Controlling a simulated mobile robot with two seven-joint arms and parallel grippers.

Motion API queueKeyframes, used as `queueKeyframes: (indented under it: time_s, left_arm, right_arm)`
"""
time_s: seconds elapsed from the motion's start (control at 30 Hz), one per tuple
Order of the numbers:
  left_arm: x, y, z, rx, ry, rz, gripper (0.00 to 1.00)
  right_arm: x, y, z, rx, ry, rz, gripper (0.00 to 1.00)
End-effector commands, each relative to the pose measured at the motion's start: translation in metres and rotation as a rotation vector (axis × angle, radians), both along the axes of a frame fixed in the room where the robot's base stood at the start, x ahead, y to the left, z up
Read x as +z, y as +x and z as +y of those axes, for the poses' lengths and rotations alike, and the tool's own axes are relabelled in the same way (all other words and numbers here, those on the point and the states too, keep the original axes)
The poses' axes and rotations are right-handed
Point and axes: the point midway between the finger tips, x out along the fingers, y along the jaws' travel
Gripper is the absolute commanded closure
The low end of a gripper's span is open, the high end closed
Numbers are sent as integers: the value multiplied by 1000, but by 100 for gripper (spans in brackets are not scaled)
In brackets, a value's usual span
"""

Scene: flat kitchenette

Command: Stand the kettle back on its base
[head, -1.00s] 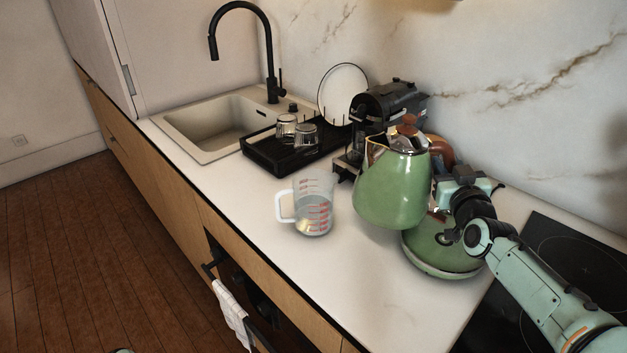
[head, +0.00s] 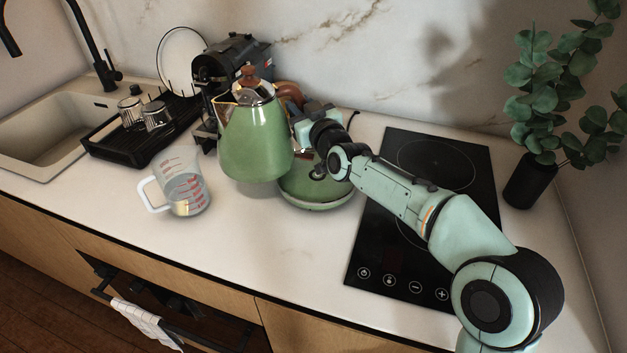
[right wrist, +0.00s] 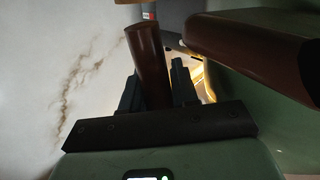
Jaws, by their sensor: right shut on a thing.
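The green kettle (head: 254,143), with a brown lid knob and wooden handle, is upright and held up to the left of its base. The round green base (head: 316,194) stands on the white counter, left of the hob; the kettle and my right arm partly cover it. My right gripper (head: 297,112) is at the handle on the kettle's far right side. In the right wrist view the brown handle (right wrist: 151,65) sits between the two dark fingers (right wrist: 154,88), which are shut on it. My left gripper is not in view.
A glass measuring jug (head: 185,188) stands left of the kettle. A black coffee machine (head: 228,72) is behind it, and a dish rack (head: 133,150) with glasses is farther left. The black hob (head: 400,250) lies under my right arm; a potted plant (head: 530,180) is at right.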

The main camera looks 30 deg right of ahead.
Motion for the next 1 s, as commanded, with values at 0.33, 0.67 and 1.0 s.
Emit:
queueKeyframes:
  time_s: [0.33,0.67,1.0]
  left_arm:
    - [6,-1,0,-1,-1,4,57]
    - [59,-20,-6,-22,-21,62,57]
    - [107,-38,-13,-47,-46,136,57]
  right_arm:
    - [9,-4,-3,-11,6,-12,100]
    - [34,-46,-42,-140,2,-24,100]
    - [43,-101,-88,-333,-21,-8,100]
